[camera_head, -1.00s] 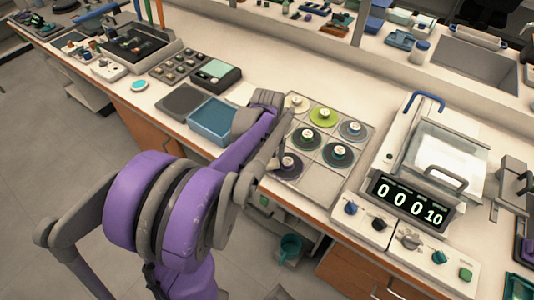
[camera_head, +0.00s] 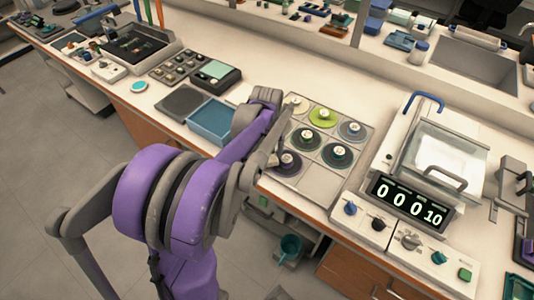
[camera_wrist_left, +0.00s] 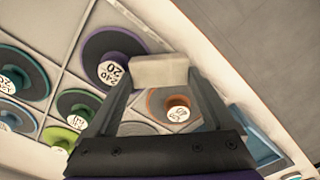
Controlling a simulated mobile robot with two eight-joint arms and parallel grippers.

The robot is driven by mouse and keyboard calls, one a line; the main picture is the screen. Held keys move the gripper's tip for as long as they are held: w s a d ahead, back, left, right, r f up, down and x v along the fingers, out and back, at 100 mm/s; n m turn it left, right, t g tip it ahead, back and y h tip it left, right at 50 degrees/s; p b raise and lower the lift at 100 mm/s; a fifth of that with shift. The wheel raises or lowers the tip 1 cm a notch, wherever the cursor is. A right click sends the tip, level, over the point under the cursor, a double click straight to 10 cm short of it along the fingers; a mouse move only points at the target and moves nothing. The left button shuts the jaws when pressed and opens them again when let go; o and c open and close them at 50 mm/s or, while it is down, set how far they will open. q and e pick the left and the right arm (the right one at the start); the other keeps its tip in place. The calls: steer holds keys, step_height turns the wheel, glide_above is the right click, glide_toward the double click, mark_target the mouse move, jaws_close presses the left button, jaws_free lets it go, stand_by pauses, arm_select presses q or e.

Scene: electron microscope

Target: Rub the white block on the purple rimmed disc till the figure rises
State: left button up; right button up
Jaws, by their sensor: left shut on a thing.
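The purple rimmed disc (camera_head: 290,168) sits in the front left cell of the grey tray of discs in the head view. It is dark with a white numbered label, and also shows in the wrist view (camera_wrist_left: 98,48). My left gripper (camera_wrist_left: 160,82) is shut on the white block (camera_wrist_left: 158,70), an off-white bar across its fingertips. In the wrist view the block overlaps the disc's edge beside the label; I cannot tell whether they touch. In the head view my left gripper (camera_head: 276,152) is at the disc's left side, and the block is not distinguishable there. My right gripper is not in view.
Several other rimmed discs, including a lime one (camera_head: 322,117) and a blue one (camera_head: 352,131), share the tray (camera_head: 315,182). A balance-like device (camera_head: 440,150) with display "00010" (camera_head: 411,205) stands to the right. A blue tray (camera_head: 211,119) lies left of my arm.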

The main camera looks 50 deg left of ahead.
arm_select(q)
steer(key=shift+s+d+f, duration=0.2)
steer(key=shift+s+d, duration=0.5)
steer(key=shift+d, duration=0.15)
steer(key=shift+w+a, duration=0.1)
steer(key=shift+w+a+r, duration=0.1)
steer(key=shift+w+a, duration=0.25)
steer(key=shift+a, duration=0.15)
steer(key=shift+w+a, duration=0.4)
steer(key=shift+a, duration=0.2)
steer(key=shift+d, duration=0.1)
steer(key=shift+s+d, duration=0.45)
steer(key=shift+d, duration=0.1)
steer(key=shift+s+d, duration=0.3)
steer(key=shift+d, duration=0.2)
steer(key=shift+w+a+r, duration=0.1)
steer(key=shift+w+a, duration=0.35)
steer(key=shift+a, duration=0.25)
steer(key=shift+w+a, duration=0.45)
steer(key=shift+a, duration=0.2)
